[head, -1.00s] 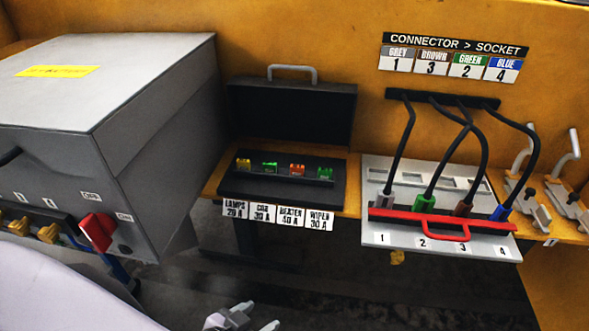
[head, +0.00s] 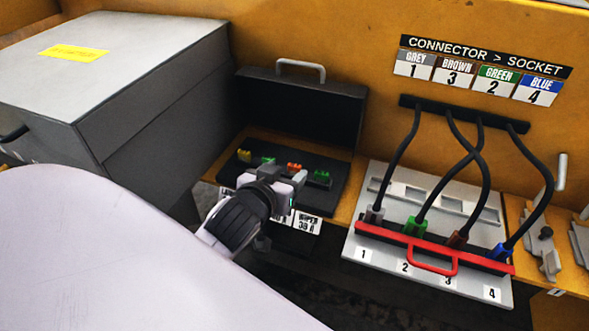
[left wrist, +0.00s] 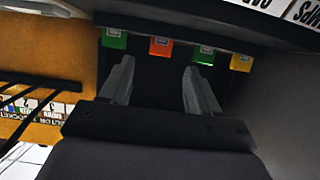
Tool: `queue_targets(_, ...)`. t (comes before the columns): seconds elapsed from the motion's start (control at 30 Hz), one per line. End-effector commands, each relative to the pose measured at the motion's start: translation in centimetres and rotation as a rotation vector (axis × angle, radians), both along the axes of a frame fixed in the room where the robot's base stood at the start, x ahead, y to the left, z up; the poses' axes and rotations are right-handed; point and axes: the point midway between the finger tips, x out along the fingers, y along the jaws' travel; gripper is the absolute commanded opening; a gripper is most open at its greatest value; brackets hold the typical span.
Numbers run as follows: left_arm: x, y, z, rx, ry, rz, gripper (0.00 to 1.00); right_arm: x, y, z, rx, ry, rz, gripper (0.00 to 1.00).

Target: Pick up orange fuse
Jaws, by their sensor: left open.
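The orange fuse (head: 294,167) stands in the row of fuses in the open black case, partly hidden behind my left gripper in the head view. In the left wrist view the orange fuse (left wrist: 160,47) lies ahead of the fingers, between two green fuses. My left gripper (head: 284,180) is at the front of the case, close to the fuse. Its two fingers (left wrist: 158,68) are apart with nothing between them, roughly lined up on the orange fuse. My right gripper is not in view.
A yellow fuse (head: 244,155) and green fuses (head: 322,177) sit in the same row. The raised case lid (head: 300,108) stands behind. A grey box (head: 150,100) is at left. A socket panel (head: 375,250) with cables and a red handle is at right.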

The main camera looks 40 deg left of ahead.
Motion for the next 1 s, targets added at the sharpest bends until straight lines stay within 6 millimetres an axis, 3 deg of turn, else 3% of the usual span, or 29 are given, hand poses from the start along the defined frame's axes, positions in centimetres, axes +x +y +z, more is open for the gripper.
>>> queue_targets(0.3, 3.2, 0.7, -1.5, 0.002, 0.001, -0.002, 0.62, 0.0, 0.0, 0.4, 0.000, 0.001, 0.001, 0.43)
queue_targets(0.63, 3.6, 0.8, -1.7, 0.001, 0.001, -0.002, 0.62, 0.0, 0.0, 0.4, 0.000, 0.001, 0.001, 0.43)
queue_targets(0.8, 3.5, 0.8, -1.7, 0.001, 0.001, -0.002, 0.06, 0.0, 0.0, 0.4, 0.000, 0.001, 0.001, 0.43)
queue_targets(0.83, 3.5, 0.8, -1.7, 0.001, 0.001, -0.002, 0.02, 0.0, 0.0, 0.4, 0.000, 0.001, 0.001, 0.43)
queue_targets(1.0, 3.5, 0.8, -1.7, 0.001, 0.001, -0.002, 0.02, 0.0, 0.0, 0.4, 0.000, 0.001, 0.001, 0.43)
